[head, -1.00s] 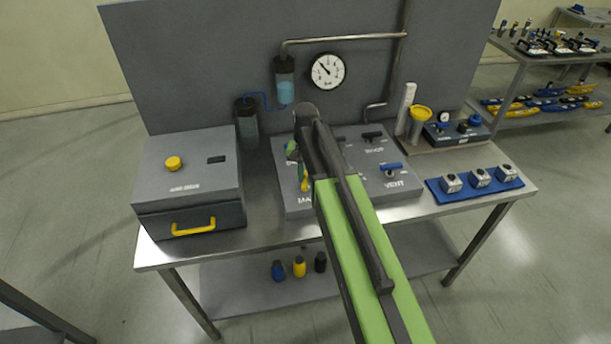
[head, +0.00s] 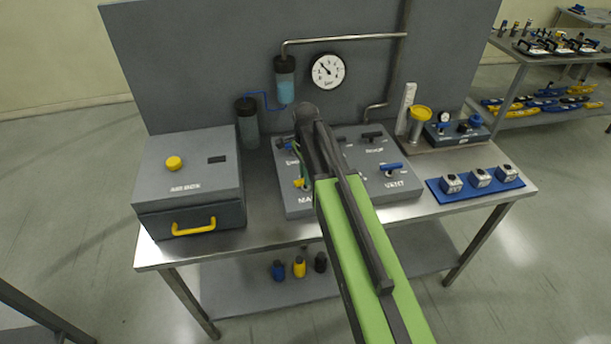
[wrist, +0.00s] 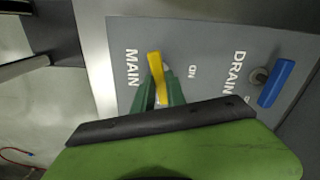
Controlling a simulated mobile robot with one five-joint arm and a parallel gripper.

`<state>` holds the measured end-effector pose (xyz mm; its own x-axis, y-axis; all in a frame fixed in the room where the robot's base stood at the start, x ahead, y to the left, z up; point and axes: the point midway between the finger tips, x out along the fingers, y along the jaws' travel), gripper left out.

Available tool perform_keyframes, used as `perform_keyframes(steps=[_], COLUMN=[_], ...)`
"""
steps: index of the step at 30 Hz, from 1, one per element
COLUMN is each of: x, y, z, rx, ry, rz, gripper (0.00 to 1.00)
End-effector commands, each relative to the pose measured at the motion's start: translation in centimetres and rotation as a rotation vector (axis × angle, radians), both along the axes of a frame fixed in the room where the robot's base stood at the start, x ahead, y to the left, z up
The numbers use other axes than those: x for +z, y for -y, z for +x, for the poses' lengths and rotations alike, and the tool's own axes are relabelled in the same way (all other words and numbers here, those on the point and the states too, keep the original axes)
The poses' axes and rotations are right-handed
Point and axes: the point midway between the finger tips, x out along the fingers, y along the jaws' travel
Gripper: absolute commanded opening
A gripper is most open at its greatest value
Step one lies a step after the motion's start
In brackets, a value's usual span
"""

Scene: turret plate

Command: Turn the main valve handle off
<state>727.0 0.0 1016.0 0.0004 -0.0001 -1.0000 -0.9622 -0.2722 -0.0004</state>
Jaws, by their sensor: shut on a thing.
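The yellow main valve handle (wrist: 157,72) shows in the wrist view between the "MAIN" and "ON" labels on the grey plate (wrist: 205,35). My gripper (wrist: 160,93) has its green fingers on both sides of the handle and is shut on it. The handle lies roughly along the "MAIN" lettering. In the head view, a small part of the yellow handle (head: 299,183) shows at the plate's left side. My arm hides much of the plate there, and the fingers are mostly hidden.
A blue drain handle (wrist: 276,83) is to the right in the wrist view. The blue vent handle (head: 392,167) and a black handle (head: 372,136) stand right of my arm. A grey air box (head: 190,180) is left. A gauge (head: 328,71) hangs behind.

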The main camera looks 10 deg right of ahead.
Motion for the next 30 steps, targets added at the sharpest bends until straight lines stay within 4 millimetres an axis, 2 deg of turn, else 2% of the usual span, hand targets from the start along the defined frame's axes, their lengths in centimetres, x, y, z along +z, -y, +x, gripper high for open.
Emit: perform_keyframes(steps=[12, 30], x=[-0.02, -0.02], y=[0.02, 0.04], z=[-0.06, -0.07], rx=[-0.237, -0.294], ry=[-0.002, -0.002], rz=[0.001, 0.001], gripper=[0.0, 0.0])
